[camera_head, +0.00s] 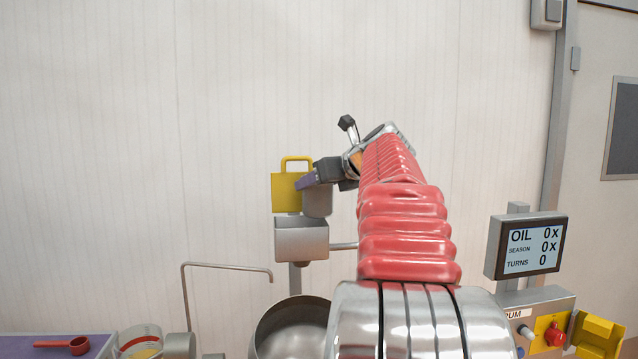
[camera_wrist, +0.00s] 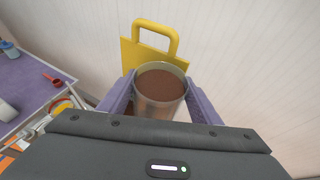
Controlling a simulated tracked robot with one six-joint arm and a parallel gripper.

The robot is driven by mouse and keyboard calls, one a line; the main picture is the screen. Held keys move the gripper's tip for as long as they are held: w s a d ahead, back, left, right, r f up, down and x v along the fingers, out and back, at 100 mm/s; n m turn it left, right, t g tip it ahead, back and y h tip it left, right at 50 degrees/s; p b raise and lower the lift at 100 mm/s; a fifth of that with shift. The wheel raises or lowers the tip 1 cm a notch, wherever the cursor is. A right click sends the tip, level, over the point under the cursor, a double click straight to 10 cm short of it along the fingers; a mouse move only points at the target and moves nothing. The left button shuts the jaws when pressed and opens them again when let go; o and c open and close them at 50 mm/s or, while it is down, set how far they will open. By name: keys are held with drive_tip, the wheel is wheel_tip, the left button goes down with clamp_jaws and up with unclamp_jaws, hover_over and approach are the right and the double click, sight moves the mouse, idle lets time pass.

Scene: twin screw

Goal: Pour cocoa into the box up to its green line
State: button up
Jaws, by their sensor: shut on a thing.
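My gripper (camera_head: 308,182) is shut on a grey metal cup (camera_head: 318,202), its purple fingers on either side of the cup. In the wrist view my gripper (camera_wrist: 160,103) holds the cup (camera_wrist: 158,108) nearly upright, with brown cocoa (camera_wrist: 160,85) close to its rim. A small grey metal box (camera_head: 301,241) stands on a post, and the cup appears just above its right part in the head view. I cannot see into the box, and no green line shows.
A yellow plate with a handle (camera_head: 286,192) stands behind the box; it also shows in the wrist view (camera_wrist: 130,57). A steel bowl (camera_head: 290,328) is below. A bent pipe (camera_head: 225,266) stands left. A red scoop (camera_head: 79,346) lies on a purple surface. A display (camera_head: 527,246) stands right.

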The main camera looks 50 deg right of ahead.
drive_tip(key=shift+r, duration=0.15)
drive_tip(key=shift+s+r+n+g+h, duration=0.1)
drive_tip(key=shift+r+n+g+h, duration=0.25)
drive_tip(key=shift+n+g+h, duration=0.45)
drive_tip(key=shift+d+n+g, duration=0.1)
drive_tip(key=shift+n+g, duration=0.2)
drive_tip(key=shift+n, duration=0.1)
drive_tip(key=shift+s+n+g+h, duration=0.2)
drive_tip(key=shift+n+g+h, duration=0.1)
drive_tip(key=shift+n, duration=0.3)
idle(2.0)
drive_tip(key=shift+w+a+f+n+g+h, duration=0.1)
drive_tip(key=shift+a+f+n+g+h, duration=0.05)
drive_tip(key=shift+n+g+h, duration=0.35)
drive_tip(key=shift+w+a+f+n+g+h, duration=0.1)
drive_tip(key=shift+a+f+n+g+h, duration=0.05)
drive_tip(key=shift+n+g+h, duration=0.3)
idle(3.1)
